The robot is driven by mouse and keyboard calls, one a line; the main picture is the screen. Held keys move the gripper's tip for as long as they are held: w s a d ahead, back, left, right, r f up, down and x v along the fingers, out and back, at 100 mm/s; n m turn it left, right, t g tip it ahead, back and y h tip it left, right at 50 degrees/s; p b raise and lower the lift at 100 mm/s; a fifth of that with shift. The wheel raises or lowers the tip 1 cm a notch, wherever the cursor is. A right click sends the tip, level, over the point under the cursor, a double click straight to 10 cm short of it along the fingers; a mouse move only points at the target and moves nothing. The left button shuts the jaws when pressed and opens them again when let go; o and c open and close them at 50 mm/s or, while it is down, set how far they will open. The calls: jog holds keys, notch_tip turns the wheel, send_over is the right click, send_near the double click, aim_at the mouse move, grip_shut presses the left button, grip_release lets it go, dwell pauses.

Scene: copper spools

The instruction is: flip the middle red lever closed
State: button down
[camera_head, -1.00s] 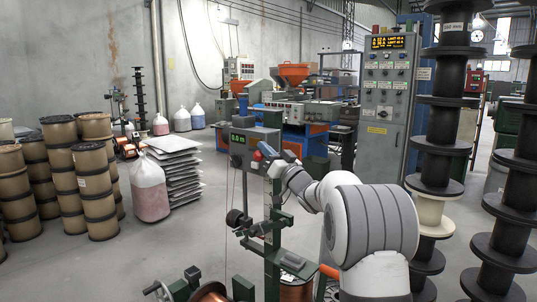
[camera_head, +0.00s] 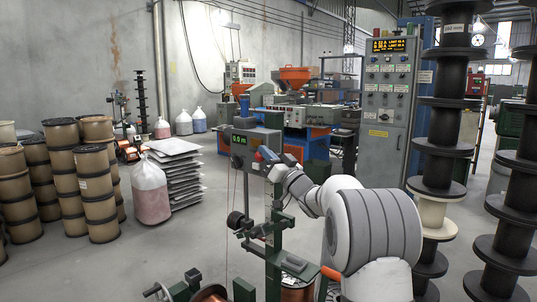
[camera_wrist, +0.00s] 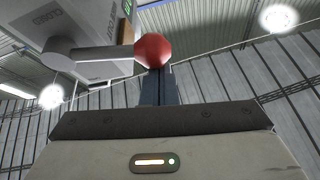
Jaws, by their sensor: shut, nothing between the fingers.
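The lever's red ball knob (camera_wrist: 153,50) shows at the top middle of the wrist view. Its grey arm (camera_wrist: 105,54) runs left, roughly level in the picture, to a round pivot on a grey box (camera_wrist: 92,22). Part of a label reading like "CLOSED" shows on the box. My gripper (camera_wrist: 157,74) is shut and empty, its fingertips right at the underside of the knob; I cannot tell whether they touch. In the head view, my gripper (camera_head: 266,154) is in front of the grey box with a green display (camera_head: 240,140), and the knob is mostly hidden.
A green post (camera_head: 273,250) carries the box, with copper spools (camera_head: 208,294) low at its base. Stacked black spools (camera_head: 437,145) stand close on the right. A tall control cabinet (camera_head: 385,120) stands behind my arm. Open floor (camera_head: 120,270) lies at left.

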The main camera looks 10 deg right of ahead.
aim_at(268, 138)
notch_tip(268, 138, up, 5)
jog(key=p, duration=0.3)
jog(key=v, duration=1.1)
jog(key=shift+w+d+f, duration=0.25)
jog(key=shift+w+f, duration=0.1)
jog(key=shift+f, duration=0.05)
jog(key=s+r+m+g+h+p, duration=0.35)
jog(key=r+m+h+p, duration=0.2)
jog(key=h+p, duration=0.65)
jog(key=s+a+f+g+p, duration=0.1)
jog(key=s+g+p, duration=0.3)
jog(key=s, duration=0.7)
jog(key=s+a+n+g+p, duration=0.1)
jog(key=s+a+g+p, duration=0.2)
jog(key=s, duration=0.9)
jog(key=s+a+f+g+p, duration=0.1)
jog(key=s+a+g+p, duration=0.1)
jog(key=s+g+p, duration=0.4)
jog(key=s, duration=0.5)
jog(key=shift+s+f+g+h+p, duration=0.3)
jog(key=shift+s+g+h+p, duration=0.05)
jog(key=shift+h+p, duration=0.05)
jog(key=c, duration=2.1)
grip_release()
jog(key=shift+a+n, duration=0.1)
jog(key=shift+n, duration=0.15)
jog(key=shift+c, duration=0.2)
